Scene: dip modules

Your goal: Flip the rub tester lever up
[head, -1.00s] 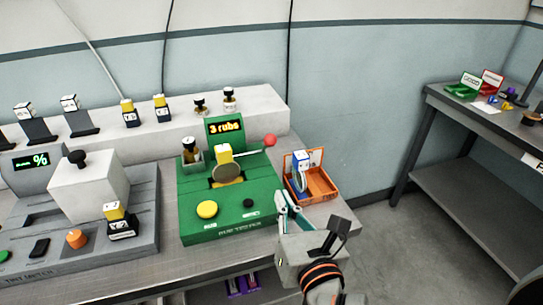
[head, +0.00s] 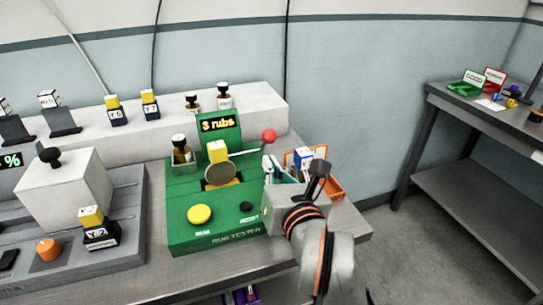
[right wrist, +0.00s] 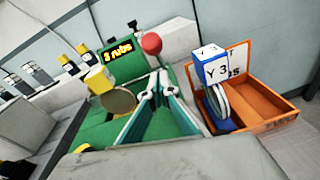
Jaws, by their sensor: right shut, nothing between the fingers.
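The green rub tester (head: 215,217) stands on the bench with its lit display reading "3 rubs". Its lever has a red ball knob (head: 269,135) at the right end of a thin rod, beside the display. The knob also shows in the right wrist view (right wrist: 151,43). A yellow-and-white block (head: 217,151) sits on the tester behind a round brown disc (head: 220,173). My right gripper (head: 268,160) is shut and empty, just below the knob and apart from it in the picture. Its fingertips also show in the right wrist view (right wrist: 160,77). My left gripper is out of view.
An orange tray (right wrist: 262,98) is close to the right of my gripper and holds a blue-and-white "Y 3" block (right wrist: 211,66) with a round disc. A grey machine (head: 75,190) stands left of the tester. A raised shelf with several bottles and blocks runs behind.

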